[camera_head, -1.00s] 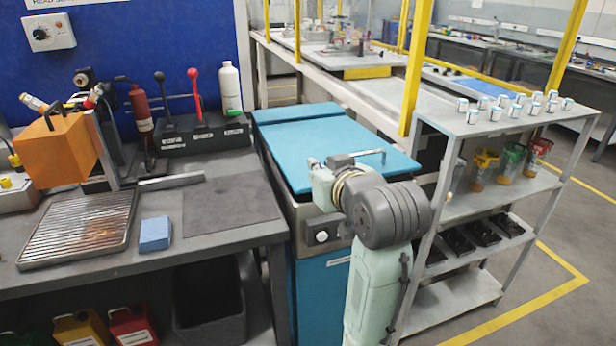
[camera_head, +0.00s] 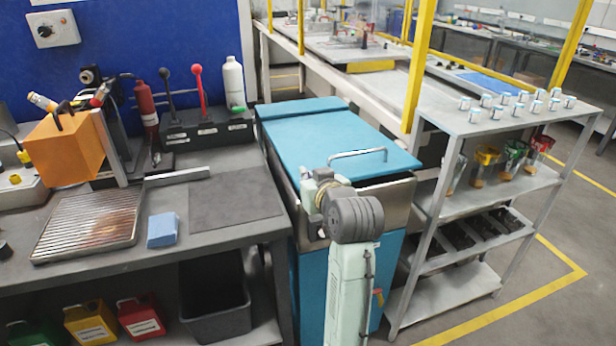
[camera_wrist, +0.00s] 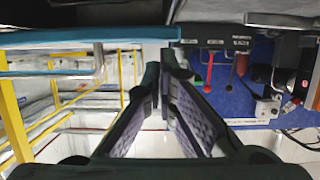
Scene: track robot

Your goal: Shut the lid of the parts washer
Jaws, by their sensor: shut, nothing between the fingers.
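The parts washer (camera_head: 308,275) is a blue cabinet with a steel upper rim, in the middle of the head view. Its light blue lid (camera_head: 325,140) lies nearly flat over the top, with a silver bar handle (camera_head: 358,154) near its front edge. A dark band shows under the lid's front right edge; I cannot tell how wide any gap is.
A grey workbench (camera_head: 235,245) with a grille, an orange block and a lever box (camera_head: 207,133) stands close on the left. A metal shelf (camera_head: 455,122) with small jars stands close on the right. Floor is clear at the lower right.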

